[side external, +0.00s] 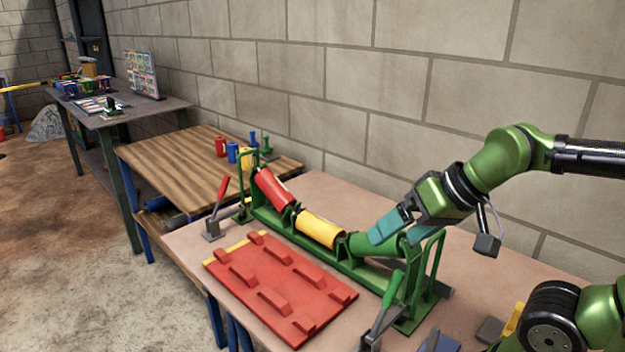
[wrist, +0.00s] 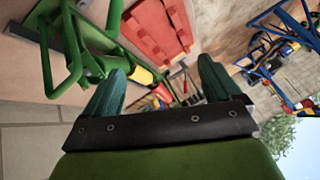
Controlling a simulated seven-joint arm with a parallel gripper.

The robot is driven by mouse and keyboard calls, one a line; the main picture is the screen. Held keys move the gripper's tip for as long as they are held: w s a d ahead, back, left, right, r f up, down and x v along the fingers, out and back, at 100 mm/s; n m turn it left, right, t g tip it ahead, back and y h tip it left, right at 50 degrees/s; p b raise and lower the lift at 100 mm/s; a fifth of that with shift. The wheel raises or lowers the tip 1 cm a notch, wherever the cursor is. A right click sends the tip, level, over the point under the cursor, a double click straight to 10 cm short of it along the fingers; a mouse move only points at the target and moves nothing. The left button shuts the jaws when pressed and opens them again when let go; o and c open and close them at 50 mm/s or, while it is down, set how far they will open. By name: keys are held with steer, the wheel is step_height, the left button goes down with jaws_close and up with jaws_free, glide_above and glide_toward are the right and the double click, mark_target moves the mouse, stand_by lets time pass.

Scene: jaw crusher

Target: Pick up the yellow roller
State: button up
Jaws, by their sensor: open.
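The yellow roller (side external: 319,229) sits in the middle of a green roller frame (side external: 347,268), between a red roller (side external: 273,188) and a green roller (side external: 362,244). My gripper (side external: 398,232) is open and empty, with teal fingers at the green roller, to the right of the yellow one. I cannot tell whether a finger touches the green roller. In the wrist view, part of the yellow roller (wrist: 141,76) shows beyond the left finger, and my gripper (wrist: 160,88) is spread wide.
A red ribbed tray (side external: 280,285) lies in front of the frame. A red-handled clamp (side external: 220,205) stands at the frame's left end and a green-handled clamp (side external: 383,312) at its right front. A wooden table (side external: 185,165) with coloured mugs stands behind left. A block wall runs behind.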

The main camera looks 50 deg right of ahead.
steer(key=shift+d, duration=0.1)
steer(key=n+g+h, duration=0.1)
steer(key=n+g, duration=0.2)
steer(key=n, duration=0.1)
glide_toward(325, 222)
steer(key=x, duration=1.2)
